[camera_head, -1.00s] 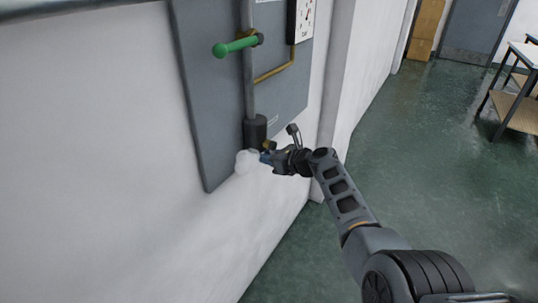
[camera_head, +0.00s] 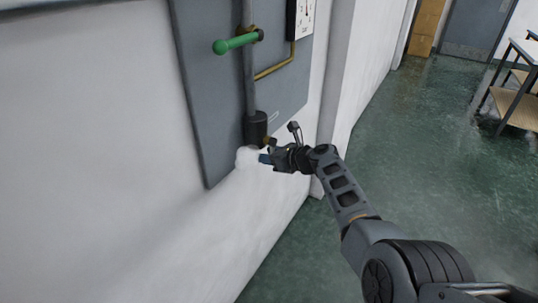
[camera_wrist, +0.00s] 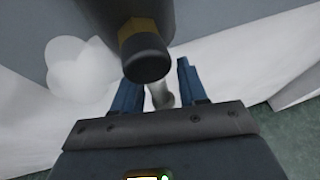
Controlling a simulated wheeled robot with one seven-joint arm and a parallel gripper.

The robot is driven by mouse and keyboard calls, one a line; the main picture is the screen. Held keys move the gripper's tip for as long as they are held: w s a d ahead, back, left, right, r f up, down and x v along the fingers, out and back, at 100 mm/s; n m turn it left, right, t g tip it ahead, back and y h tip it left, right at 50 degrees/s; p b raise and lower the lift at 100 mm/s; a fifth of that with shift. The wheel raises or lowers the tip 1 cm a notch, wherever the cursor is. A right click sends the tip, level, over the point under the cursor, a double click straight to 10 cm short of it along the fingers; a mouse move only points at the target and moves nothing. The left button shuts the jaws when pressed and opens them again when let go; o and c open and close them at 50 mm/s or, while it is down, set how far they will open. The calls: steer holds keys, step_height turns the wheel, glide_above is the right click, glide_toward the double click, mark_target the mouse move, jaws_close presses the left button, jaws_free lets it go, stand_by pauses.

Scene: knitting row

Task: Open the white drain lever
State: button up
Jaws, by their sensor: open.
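My gripper (camera_wrist: 159,74) is open, with one blue finger on each side of a pale, whitish lever (camera_wrist: 160,94). The lever shows between the fingers, below a dark round cap with a brass collar (camera_wrist: 146,52). I cannot tell whether either finger touches it. In the head view my gripper (camera_head: 265,158) is at the bottom of the grey wall panel, just below a black cylinder (camera_head: 256,128) on the vertical pipe. The lever is hidden there by the gripper.
A white lobed shape (camera_wrist: 78,70) lies left of the fingers; it also shows in the head view (camera_head: 246,158). A green handle (camera_head: 236,44) sticks out higher on the grey panel (camera_head: 205,95). A brass pipe and gauge are right of it.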

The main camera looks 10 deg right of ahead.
steer(key=shift+r, duration=0.15)
steer(key=shift+s+d+r+p, duration=0.15)
steer(key=shift+s+d+p, duration=0.1)
steer(key=shift+p, duration=0.1)
steer(key=p+v, duration=0.2)
steer(key=v, duration=0.5)
